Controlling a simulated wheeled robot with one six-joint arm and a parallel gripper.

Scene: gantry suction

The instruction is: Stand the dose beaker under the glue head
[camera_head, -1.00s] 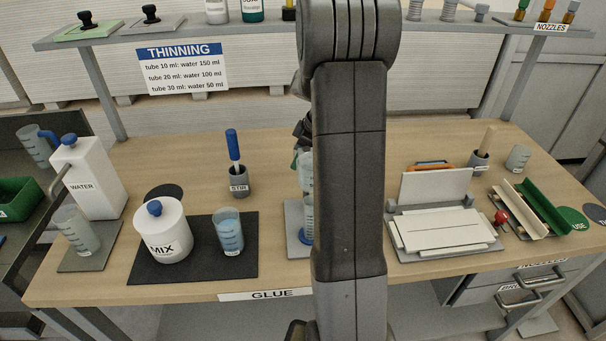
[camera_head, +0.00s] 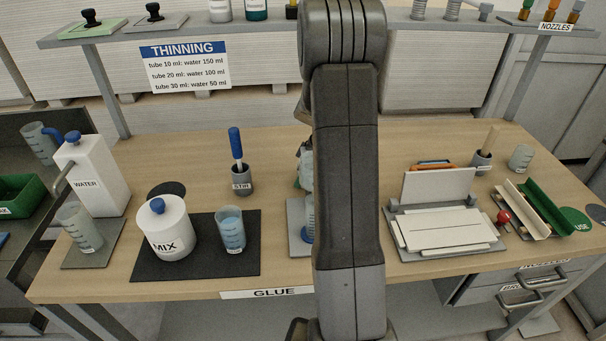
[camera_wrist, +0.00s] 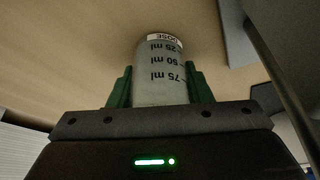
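The dose beaker (camera_wrist: 160,80) is a clear, graduated cup with a DOSE label, seen in the wrist view between the green fingers of my gripper (camera_wrist: 160,90). The fingers touch it on both sides, and bare wooden bench shows behind it. A sliver of clear graduated vessel (camera_head: 306,172) shows at the arm's left edge. Below it is a grey plate (camera_head: 297,235) with a blue round piece on it. I cannot make out the glue head.
Left of my arm stand the stir pot (camera_head: 241,182), the MIX jar (camera_head: 164,232), a beaker of blue liquid (camera_head: 231,232) and the WATER jug (camera_head: 95,180). To the right is a white plate fixture (camera_head: 443,228). A metal bar (camera_wrist: 280,70) passes close by in the wrist view.

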